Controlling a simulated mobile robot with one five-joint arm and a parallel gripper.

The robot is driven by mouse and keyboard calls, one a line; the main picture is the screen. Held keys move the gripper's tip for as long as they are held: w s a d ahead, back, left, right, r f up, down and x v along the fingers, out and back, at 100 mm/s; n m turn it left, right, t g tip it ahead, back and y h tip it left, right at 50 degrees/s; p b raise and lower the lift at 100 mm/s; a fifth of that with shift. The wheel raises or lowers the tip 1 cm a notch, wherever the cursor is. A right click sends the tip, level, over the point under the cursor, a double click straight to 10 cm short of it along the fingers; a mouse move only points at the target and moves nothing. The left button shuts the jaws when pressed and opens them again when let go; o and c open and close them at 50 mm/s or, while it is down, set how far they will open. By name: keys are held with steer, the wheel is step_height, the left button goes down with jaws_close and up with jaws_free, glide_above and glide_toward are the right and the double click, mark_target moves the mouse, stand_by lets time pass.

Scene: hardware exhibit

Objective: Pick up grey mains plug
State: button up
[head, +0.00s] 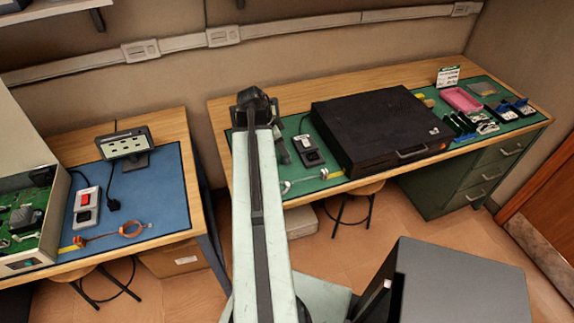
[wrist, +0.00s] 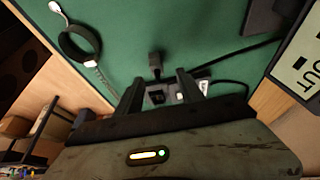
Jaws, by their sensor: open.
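A dark grey plug-like piece (wrist: 155,63), which looks like the grey mains plug, lies on the green mat (wrist: 115,20) in the wrist view. A dark cable runs right from near it. My gripper (wrist: 160,82) is open, its two dark fingers pointing at the mat with the plug just beyond and between their tips. Nothing is visibly held. In the head view my gripper (head: 252,100) is over the left end of the green-matted bench, and my arm hides much of that spot. I cannot make out the plug clearly there.
A switch box (head: 308,150) and a large black case (head: 380,130) stand right of my arm. A wrist strap (wrist: 80,42) lies near the mat's front edge. A display panel (wrist: 298,65) is at the right in the wrist view. A blue-matted bench (head: 165,185) stands left.

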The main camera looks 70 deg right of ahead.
mark_target(287, 160)
steer(key=b+x, duration=0.1)
steer(key=x, duration=0.1)
steer(key=b+x, duration=0.3)
steer(key=b, duration=0.1)
steer(key=shift+a+f, duration=0.25)
steer(key=shift+f, duration=0.25)
steer(key=shift+s+r, duration=0.1)
steer(key=shift+r, duration=0.05)
jaws_close()
